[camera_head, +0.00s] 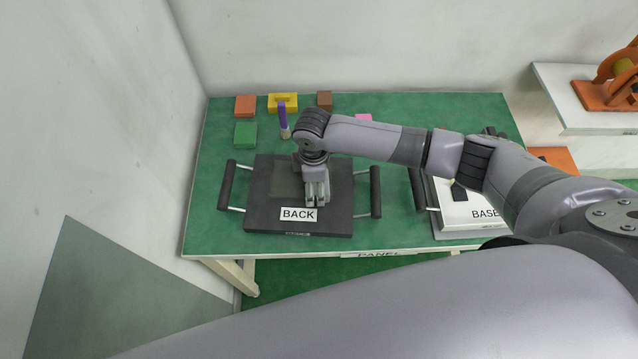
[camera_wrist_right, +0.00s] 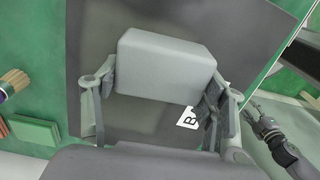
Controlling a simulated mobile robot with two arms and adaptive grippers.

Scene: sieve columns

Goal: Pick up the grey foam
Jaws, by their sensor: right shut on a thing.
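The grey foam (camera_wrist_right: 166,66) is a smooth, rounded-edge grey block in the wrist view. My right gripper (camera_wrist_right: 158,90) is shut on it, with one finger on each side. In the head view the right gripper (camera_head: 316,198) points down over the dark panel (camera_head: 265,215) labelled BACK, and the foam cannot be clearly told apart from the fingers there. Whether the foam touches the panel cannot be told. My left gripper (camera_wrist_right: 262,118) shows small at the right of the wrist view, beyond the table's edge, and its opening is unclear.
The dark panel has handles at both sides. A white BASE panel (camera_head: 465,208) lies to its right, partly behind my arm. Orange (camera_head: 245,105), yellow (camera_head: 290,97), brown (camera_head: 324,98) and green (camera_head: 245,133) blocks and a brush (camera_head: 284,130) are at the back of the green table (camera_head: 215,190).

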